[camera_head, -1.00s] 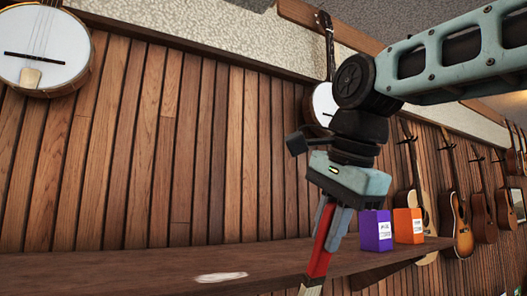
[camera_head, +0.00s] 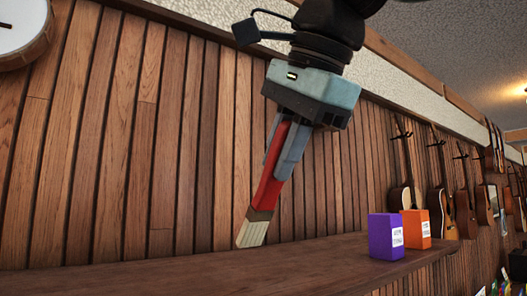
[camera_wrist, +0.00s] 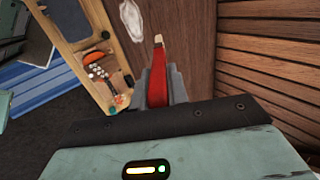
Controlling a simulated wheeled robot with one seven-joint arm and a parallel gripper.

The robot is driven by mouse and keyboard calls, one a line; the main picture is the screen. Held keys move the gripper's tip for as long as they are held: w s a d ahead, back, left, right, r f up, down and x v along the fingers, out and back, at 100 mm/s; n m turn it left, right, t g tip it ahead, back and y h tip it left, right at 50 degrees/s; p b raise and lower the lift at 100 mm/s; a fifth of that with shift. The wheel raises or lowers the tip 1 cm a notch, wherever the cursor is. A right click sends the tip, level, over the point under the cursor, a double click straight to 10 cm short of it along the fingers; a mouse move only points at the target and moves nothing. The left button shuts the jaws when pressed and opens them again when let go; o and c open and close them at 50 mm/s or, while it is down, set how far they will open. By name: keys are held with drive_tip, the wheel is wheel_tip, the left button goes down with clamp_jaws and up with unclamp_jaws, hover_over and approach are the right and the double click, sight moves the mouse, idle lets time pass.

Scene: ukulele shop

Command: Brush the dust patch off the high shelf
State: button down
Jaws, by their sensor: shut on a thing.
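The high shelf (camera_head: 190,272) is a long brown wooden board along the slatted wall. My gripper (camera_head: 281,150) is shut on a brush (camera_head: 270,185) with a red handle and pale bristles. The brush tilts down, bristles lowest, and the bristles look clear of the shelf top. In the wrist view, my gripper (camera_wrist: 158,85) holds the brush (camera_wrist: 158,72) over the shelf (camera_wrist: 185,45). The dust patch (camera_wrist: 132,18) is a pale, irregular smear near the shelf's edge, beyond and left of the bristle tip. The head view does not show the patch.
A purple box (camera_head: 385,237) and an orange box (camera_head: 415,230) stand on the shelf to the right of the brush. Several guitars hang on the wall further right. The shelf left of the boxes is clear.

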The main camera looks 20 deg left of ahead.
wheel_tip(320, 180, down, 6)
drive_tip(key=b, duration=0.5)
drive_tip(key=shift+f+b, duration=0.65)
drive_tip(key=shift+f, duration=0.05)
idle(0.8)
drive_tip(key=shift+s, duration=0.1)
